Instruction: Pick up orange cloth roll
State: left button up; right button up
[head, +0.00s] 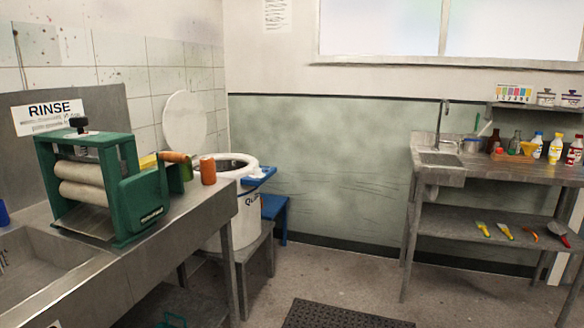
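The orange cloth roll (208,170) stands upright as a short cylinder near the end of the metal counter on the left, close to its outer edge. It is just right of the green wringer and shows in front of the white bucket. Neither of my grippers is in the head view.
The green wringer (125,205) with pale rollers stands on the metal counter (205,210) by a sink. Behind the counter's end is a white bucket (243,226) with blue handles and an open lid (184,122). A metal table (482,173) stands right.

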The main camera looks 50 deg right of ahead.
aim_at(207, 169)
jog(key=z, duration=1.15)
jog(key=k, duration=0.35)
jog(key=z, duration=0.6)
jog(key=i, duration=1.25)
jog(key=u, duration=0.7)
